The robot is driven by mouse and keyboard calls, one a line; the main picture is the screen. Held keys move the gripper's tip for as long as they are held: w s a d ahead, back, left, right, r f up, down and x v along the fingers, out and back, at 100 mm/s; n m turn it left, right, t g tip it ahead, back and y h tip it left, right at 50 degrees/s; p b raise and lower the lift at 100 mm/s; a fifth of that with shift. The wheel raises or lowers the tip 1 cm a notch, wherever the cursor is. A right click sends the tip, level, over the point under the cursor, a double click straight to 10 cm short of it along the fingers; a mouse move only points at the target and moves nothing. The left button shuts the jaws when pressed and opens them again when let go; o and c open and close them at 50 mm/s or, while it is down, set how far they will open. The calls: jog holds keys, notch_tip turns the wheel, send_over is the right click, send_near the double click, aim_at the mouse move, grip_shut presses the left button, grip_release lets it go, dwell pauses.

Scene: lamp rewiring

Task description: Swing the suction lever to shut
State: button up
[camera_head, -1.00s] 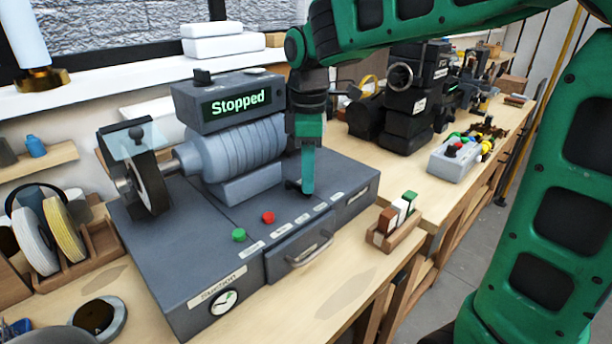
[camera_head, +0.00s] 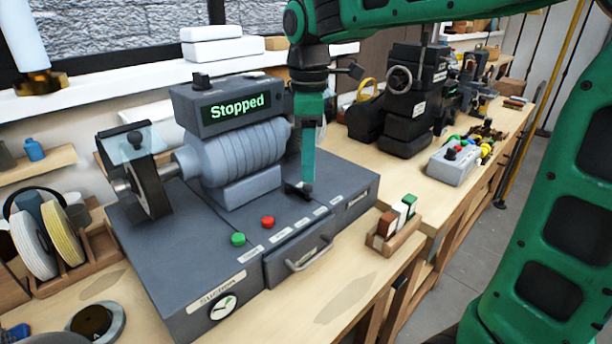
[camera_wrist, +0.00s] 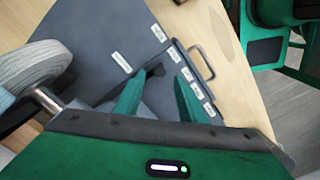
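The grey bench machine (camera_head: 150,245) has a small black lever (camera_head: 297,189) low on its top, behind a row of white labels. I take this as the suction lever; its own label is not readable. My gripper (camera_head: 308,184) points down at it, with a fingertip beside the lever's dark end. In the wrist view my gripper (camera_wrist: 159,74) has its two green fingers apart, and the black lever (camera_wrist: 155,70) shows between their tips, close to the left one. I cannot tell whether they touch. A "Suction" dial (camera_head: 222,307) is on the machine's front left.
A green button (camera_head: 238,239) and a red button (camera_head: 268,222) sit left of the lever. The display (camera_head: 236,105) reads "Stopped". A drawer handle (camera_head: 309,256) sticks out in front. A small wooden rack (camera_head: 395,240) stands at right.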

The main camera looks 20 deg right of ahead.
aim_at(308, 186)
notch_tip(308, 186, up, 6)
dwell(0.4)
jog(key=s+d+f+m, duration=0.7)
jog(key=s+d+m, duration=0.2)
jog(key=d, duration=0.4)
jog(key=s+d+f+m, duration=0.3)
jog(key=s+f+m, duration=0.2)
jog(key=s+f, duration=0.1)
jog(key=s+d+f+m, duration=0.4)
jog(key=s+f+m, duration=0.1)
jog(key=s, duration=0.3)
jog(key=shift+s+d+f+m, duration=0.25)
jog(key=shift+s+f+m, duration=0.15)
jog(key=shift+m, duration=0.3)
jog(key=shift+r, duration=0.1)
